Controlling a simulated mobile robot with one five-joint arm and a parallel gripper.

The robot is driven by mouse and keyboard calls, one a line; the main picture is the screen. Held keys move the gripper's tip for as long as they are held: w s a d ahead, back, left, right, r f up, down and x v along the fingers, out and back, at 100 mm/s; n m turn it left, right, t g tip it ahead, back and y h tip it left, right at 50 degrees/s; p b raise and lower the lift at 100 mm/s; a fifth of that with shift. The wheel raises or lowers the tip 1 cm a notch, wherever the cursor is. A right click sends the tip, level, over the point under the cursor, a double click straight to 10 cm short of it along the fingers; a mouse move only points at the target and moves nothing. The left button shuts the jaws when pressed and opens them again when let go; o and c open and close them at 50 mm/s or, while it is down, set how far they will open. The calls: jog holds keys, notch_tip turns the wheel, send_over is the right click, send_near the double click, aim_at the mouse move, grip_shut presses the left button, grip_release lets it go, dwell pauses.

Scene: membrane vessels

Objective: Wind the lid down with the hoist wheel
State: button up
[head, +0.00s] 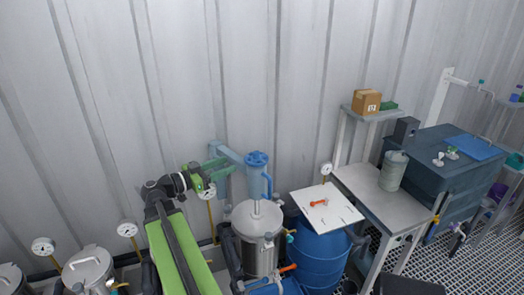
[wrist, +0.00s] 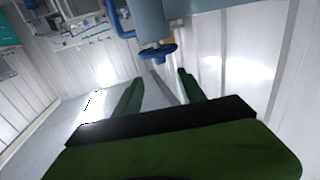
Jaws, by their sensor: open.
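The hoist (head: 257,182) is a blue upright body with a side handle, hung from a pale blue bracket by the wall. A blue hoist wheel (wrist: 158,52) shows in the wrist view, just beyond and between my fingertips, apart from them. The grey lid (head: 256,214) is under the hoist's rod at the mouth of a steel vessel (head: 262,256); I cannot tell whether any gap is left. My gripper (head: 220,171) is left of the hoist, and in the wrist view (wrist: 160,77) its two green fingers are spread with nothing between them.
A blue drum (head: 322,262) with a white board (head: 325,207) above it stands right of the vessel. Further right are a grey table (head: 380,190) with a canister and a dark tank (head: 445,175). Other lidded vessels (head: 88,268) and gauges line the wall at left.

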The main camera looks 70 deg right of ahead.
aim_at(259, 152)
jog(key=x, duration=1.6)
jog(key=shift+s+d, duration=0.1)
jog(key=shift+d, duration=0.1)
grip_shut()
